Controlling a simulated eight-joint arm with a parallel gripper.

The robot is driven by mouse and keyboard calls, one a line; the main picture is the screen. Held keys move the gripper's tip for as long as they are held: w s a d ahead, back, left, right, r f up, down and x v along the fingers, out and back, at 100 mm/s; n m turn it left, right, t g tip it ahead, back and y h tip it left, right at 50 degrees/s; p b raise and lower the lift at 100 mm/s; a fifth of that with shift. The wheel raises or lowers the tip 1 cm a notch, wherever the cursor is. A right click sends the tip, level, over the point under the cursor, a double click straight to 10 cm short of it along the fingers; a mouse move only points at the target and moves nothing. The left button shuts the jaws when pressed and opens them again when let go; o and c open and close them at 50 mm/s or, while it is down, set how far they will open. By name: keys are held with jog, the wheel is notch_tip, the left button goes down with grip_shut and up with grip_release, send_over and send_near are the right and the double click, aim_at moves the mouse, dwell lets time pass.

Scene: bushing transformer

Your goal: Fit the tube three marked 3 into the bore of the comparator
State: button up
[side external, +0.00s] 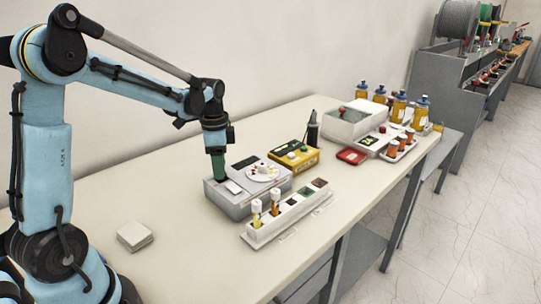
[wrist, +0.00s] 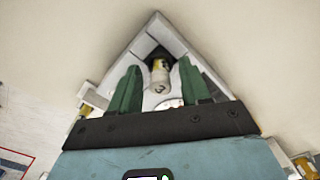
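The comparator (side external: 240,197) is a grey box with a round white dial on top, standing on the bench. My gripper (side external: 219,175) points down over its left part, fingers close to the top face. In the wrist view, my green fingers (wrist: 159,85) are apart, with visible gaps on both sides of a tube (wrist: 159,70). This tube has a pale cap and amber contents, and its far end meets a dark round opening (wrist: 158,53) in the comparator. How deep it sits cannot be told. No number on it is readable. The side view hides it behind the fingers.
A white rack (side external: 290,213) with two capped amber tubes (side external: 257,213) stands in front of the comparator. More instruments and bottles fill the far right. Pale square pads (side external: 135,236) lie at left.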

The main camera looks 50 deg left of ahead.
notch_tip(320, 180, up, 12)
jog(key=s+d+f+n+t, duration=0.3)
jog(key=s+d, duration=0.1)
jog(key=d, duration=0.3)
jog(key=s+d+f+n+t, duration=0.2)
jog(key=s+d+n+t, duration=0.2)
jog(key=d, duration=0.4)
jog(key=shift+s+f, duration=0.4)
